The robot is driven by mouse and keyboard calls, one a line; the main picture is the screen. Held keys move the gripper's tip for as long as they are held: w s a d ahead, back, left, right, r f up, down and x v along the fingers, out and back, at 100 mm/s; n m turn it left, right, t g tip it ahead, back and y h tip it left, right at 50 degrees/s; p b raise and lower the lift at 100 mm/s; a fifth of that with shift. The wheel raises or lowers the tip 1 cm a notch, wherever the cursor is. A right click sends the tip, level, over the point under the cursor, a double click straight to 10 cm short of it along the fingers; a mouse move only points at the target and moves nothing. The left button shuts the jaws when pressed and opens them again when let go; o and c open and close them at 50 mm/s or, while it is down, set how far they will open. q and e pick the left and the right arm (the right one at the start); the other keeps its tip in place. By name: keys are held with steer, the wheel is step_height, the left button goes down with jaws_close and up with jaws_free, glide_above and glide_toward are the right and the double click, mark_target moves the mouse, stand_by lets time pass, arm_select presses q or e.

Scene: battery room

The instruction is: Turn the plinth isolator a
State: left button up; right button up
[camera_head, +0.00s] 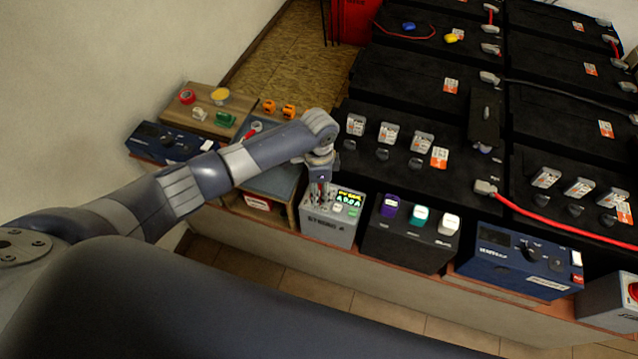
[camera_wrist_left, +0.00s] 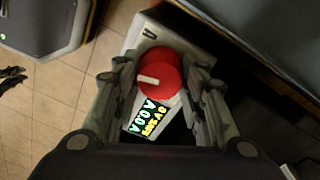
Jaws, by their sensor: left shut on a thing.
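The plinth isolator a is a light grey box (camera_head: 328,231) on the front ledge, with a lit yellow-green display on top. It also shows in the left wrist view (camera_wrist_left: 185,38), where its round red knob (camera_wrist_left: 158,78) carries a white pointer mark aimed to the left. My left gripper (camera_head: 320,197) reaches down onto the box from above. In the left wrist view its fingers (camera_wrist_left: 160,95) stand on both sides of the red knob, shut on it. In the head view the fingers mostly hide the knob. My right gripper is in neither view.
A dark box (camera_head: 405,237) with purple, teal and white tops stands close to the right of the isolator. A blue unit (camera_head: 525,262) is farther right. Another grey box (camera_head: 608,300) with a red knob is at the right edge. Black batteries (camera_head: 400,110) fill the area behind.

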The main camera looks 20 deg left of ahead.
arm_select(q)
steer(key=n+p, duration=0.1)
steer(key=n, duration=0.1)
steer(key=n+p, duration=0.1)
steer(key=p, duration=0.1)
steer(key=shift+r+n, duration=0.2)
steer(key=shift+n, duration=0.2)
steer(key=n+p, duration=0.3)
steer(key=shift+n, duration=0.3)
steer(key=n+p, duration=0.3)
steer(key=n, duration=0.1)
steer(key=shift+f, duration=0.1)
steer(key=shift+n+p, duration=0.7)
steer(key=shift+n, duration=1.2)
steer(key=shift+f+t, duration=0.1)
steer(key=shift+t, duration=0.2)
steer(key=o, duration=1.1)
steer(key=shift+c, duration=0.2)
